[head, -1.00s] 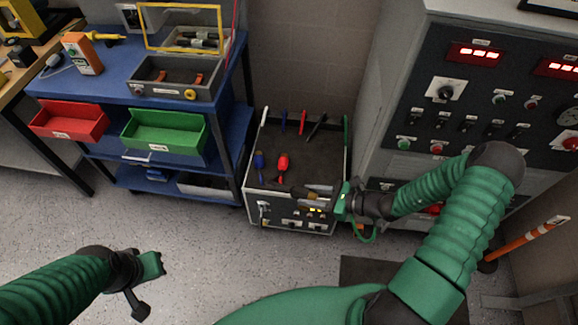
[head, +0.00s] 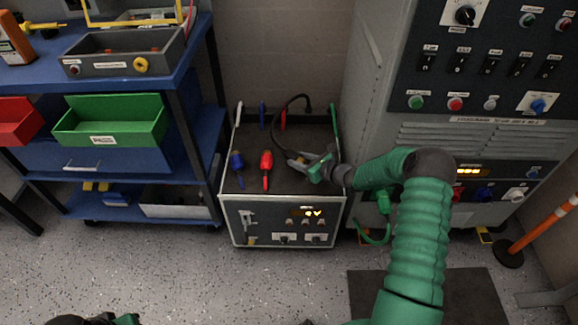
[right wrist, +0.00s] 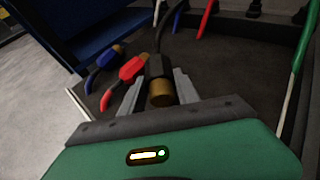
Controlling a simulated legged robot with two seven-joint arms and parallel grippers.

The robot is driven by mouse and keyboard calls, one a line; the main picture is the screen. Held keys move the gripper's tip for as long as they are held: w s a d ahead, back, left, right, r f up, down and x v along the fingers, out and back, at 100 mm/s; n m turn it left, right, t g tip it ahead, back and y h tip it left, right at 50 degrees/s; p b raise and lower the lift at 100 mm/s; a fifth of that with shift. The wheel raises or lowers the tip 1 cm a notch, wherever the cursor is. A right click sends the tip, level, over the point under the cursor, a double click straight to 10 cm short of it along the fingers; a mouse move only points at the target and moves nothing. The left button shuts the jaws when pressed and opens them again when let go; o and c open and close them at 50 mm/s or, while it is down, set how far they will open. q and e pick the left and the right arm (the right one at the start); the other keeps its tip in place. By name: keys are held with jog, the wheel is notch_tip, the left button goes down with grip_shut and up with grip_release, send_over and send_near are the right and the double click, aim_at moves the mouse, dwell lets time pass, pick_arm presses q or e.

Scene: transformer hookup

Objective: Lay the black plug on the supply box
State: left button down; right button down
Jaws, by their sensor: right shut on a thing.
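The supply box (head: 262,226) stands on the floor, with a dark recessed top and a front panel of switches. My right gripper (head: 304,163) is over the right part of that top. It is shut on the black plug (right wrist: 157,68), a black body with a brass end between the fingers in the right wrist view. A black cable (head: 279,118) loops from the plug toward the back. Whether the plug touches the top I cannot tell. A red plug (head: 266,165) and a blue plug (head: 237,163) lie on the top, left of the gripper. My left gripper (head: 125,320) barely shows at the bottom edge.
A blue shelf cart (head: 190,105) with a green bin (head: 110,122) and a red bin (head: 15,122) stands left of the box. A grey control cabinet (head: 375,110) stands close on the right. Bare box top shows in front of the gripper.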

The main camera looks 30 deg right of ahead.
aim_at(292, 153)
jog(key=w, duration=0.2)
jog(key=w+f+b, duration=0.1)
jog(key=w, duration=0.1)
jog(key=shift+w, duration=0.4)
jog(key=f+b, duration=0.3)
jog(key=shift+w+a+f, duration=0.15)
jog(key=shift+w+a, duration=0.1)
jog(key=shift+w, duration=0.05)
jog(key=c, duration=0.9)
grip_release()
jog(key=shift+d, duration=0.1)
